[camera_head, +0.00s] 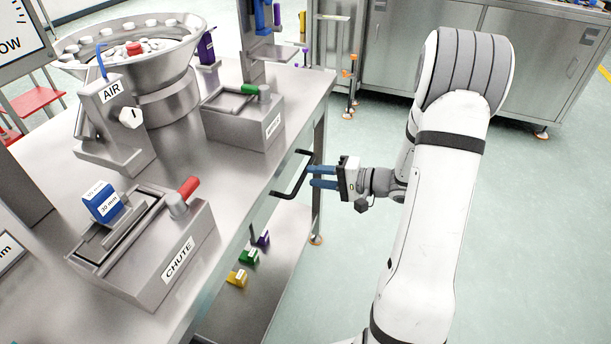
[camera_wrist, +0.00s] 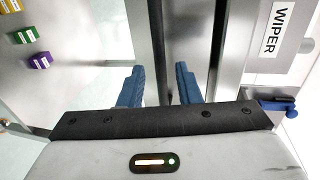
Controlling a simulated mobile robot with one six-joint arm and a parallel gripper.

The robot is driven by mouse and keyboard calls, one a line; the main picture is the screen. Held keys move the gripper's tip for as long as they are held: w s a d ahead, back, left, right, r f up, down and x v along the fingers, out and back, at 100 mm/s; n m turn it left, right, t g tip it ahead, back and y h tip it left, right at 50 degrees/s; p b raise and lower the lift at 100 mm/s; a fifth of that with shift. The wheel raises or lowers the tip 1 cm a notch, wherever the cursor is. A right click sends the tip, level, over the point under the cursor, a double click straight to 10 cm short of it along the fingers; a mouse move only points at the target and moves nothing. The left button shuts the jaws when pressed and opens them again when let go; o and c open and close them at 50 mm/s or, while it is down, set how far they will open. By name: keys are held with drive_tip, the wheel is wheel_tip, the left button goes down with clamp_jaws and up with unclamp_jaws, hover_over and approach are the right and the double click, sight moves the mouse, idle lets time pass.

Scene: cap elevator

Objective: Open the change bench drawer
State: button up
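The change bench drawer's black handle (camera_head: 288,182) sticks out below the edge of the steel bench top on the side facing my arm. The drawer looks shut, its front mostly hidden under the top. My gripper (camera_head: 312,176) is open, its two blue fingers pointing at the handle from the right in the head view. In the wrist view the fingers of my gripper (camera_wrist: 158,84) are apart, with a dark bar (camera_wrist: 157,45), seemingly the handle, running between them. I see no grip on it; whether a finger touches it I cannot tell.
The bench top (camera_head: 318,85) carries a chute box (camera_head: 178,260), a wiper box (camera_head: 250,125) and a feeder bowl (camera_head: 130,45). Several coloured blocks lie on the lower shelf (camera_head: 275,272). Open floor (camera_head: 545,240) lies right of my arm; a steel cabinet (camera_head: 400,60) stands behind.

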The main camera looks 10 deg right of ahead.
sight(305, 173)
drive_tip(key=x, duration=0.4)
drive_tip(key=shift+a, duration=0.15)
drive_tip(key=shift+c, duration=0.4)
clamp_jaws()
